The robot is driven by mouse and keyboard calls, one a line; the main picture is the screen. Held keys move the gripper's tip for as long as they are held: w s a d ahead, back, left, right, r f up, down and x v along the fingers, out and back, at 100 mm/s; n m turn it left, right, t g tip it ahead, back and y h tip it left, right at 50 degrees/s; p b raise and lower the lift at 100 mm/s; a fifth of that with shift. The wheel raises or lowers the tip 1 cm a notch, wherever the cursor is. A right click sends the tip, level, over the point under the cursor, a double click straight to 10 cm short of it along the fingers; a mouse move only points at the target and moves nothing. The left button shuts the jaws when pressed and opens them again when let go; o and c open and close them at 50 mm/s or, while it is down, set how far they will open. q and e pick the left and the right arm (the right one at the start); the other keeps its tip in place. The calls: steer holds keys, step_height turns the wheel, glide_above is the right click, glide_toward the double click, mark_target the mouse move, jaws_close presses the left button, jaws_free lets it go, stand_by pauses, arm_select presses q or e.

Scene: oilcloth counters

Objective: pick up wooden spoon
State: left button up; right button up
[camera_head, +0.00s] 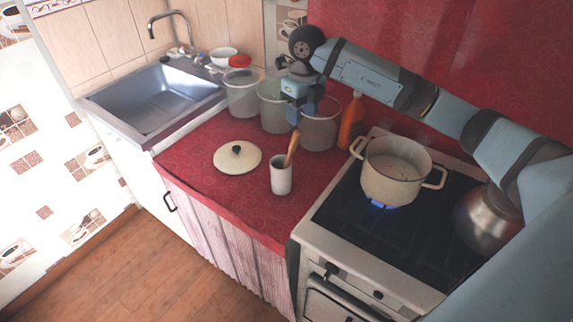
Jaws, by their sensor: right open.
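The wooden spoon (292,148) stands tilted in a pale cup (281,178) on the red counter, its upper end leaning up and to the right. The part inside the cup is hidden. My right gripper (297,116) reaches in from the right and points down just above the spoon's upper end. It is open, and I cannot tell from this one view whether the spoon's tip lies between its fingers. My left gripper is not in view.
A pot (396,172) stands over a blue flame on the stove (345,212), with a metal kettle (487,218) at its right. Clear canisters (243,97), an orange bottle (351,122) and a lid (237,159) stand around the cup. A sink (155,98) is at left.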

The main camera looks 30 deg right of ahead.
mark_target(297, 136)
steer(key=f, duration=0.5)
steer(key=f+p, duration=0.1)
steer(key=f, duration=0.1)
steer(key=shift+w+a+f, duration=0.3)
steer(key=shift+a, duration=0.1)
jaws_close()
